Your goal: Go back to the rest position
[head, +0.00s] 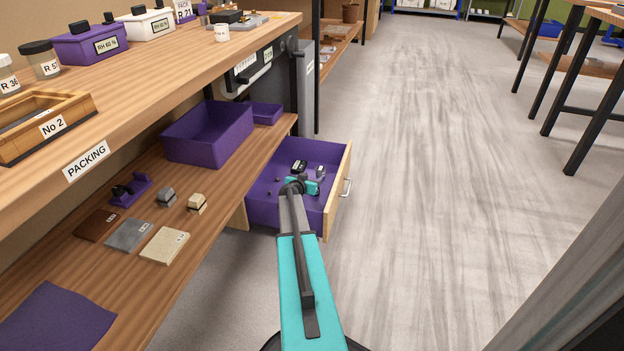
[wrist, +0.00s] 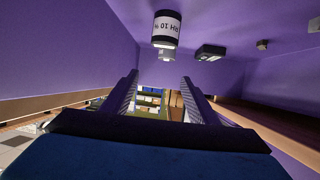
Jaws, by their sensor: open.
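My arm reaches out over the open drawer (head: 340,200) below the packing bench. My gripper (head: 312,182) is low over the drawer's purple inside, partly hidden by my own arm. In the wrist view, my gripper's two fingers (wrist: 160,88) stand apart with nothing between them. In the head view, a black-topped item (head: 299,167) and a small grey item (head: 320,171) lie in the drawer near my gripper.
The bench's upper top (head: 205,58) and lower shelf (head: 70,262) run along the left. A purple bin (head: 208,135) stands on the shelf near the drawer. The grey floor (head: 440,200) to the right is clear up to black-legged tables (head: 560,100).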

